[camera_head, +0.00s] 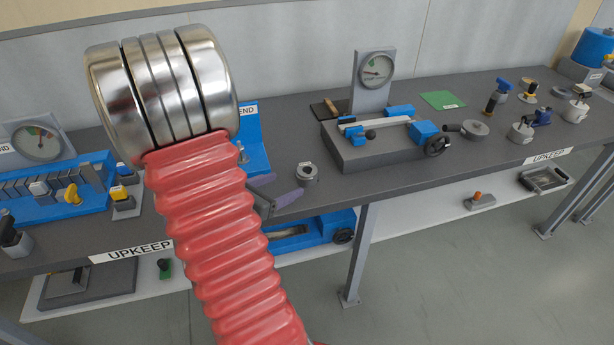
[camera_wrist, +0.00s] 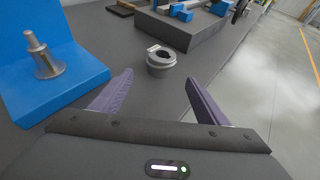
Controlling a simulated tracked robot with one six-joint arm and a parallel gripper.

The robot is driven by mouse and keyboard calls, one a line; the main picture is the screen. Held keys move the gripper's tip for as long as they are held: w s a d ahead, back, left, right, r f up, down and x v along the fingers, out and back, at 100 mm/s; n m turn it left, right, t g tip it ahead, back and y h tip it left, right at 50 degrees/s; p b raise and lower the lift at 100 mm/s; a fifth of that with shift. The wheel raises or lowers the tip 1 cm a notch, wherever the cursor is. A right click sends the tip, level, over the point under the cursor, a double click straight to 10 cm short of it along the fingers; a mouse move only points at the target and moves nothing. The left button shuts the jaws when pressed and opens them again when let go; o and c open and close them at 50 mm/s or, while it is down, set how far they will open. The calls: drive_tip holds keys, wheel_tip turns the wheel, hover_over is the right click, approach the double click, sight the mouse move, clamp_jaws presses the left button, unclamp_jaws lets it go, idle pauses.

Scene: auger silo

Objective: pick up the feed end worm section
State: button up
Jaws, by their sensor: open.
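A short grey metal ring-like piece (camera_head: 307,173) with a round bore and a small pale tag stands on the dark bench; it may be the worm section, but its tag is too small to read. It also shows in the wrist view (camera_wrist: 160,64), just beyond the fingertips and between their lines. My gripper (camera_wrist: 158,84) is open and empty, its purple fingers apart. In the head view my gripper (camera_head: 284,188) is left of and nearer than the grey piece, partly hidden by my arm. No contact is visible.
A blue stand (camera_wrist: 85,68) with a metal flared spindle (camera_wrist: 46,58) is on the left; its label, partly hidden in the head view, ends in "END". A grey fixture block (camera_head: 372,152) with a dial gauge (camera_head: 377,70) stands behind right. Bench around the grey piece is clear.

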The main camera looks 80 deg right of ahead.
sight(301, 178)
drive_tip(key=shift+x, duration=2.6)
drive_tip(key=shift+x, duration=2.6)
drive_tip(key=shift+s+a, duration=0.1)
drive_tip(key=shift+s, duration=0.05)
clamp_jaws()
drive_tip(key=shift+r, duration=0.1)
drive_tip(key=shift+r, duration=4.95)
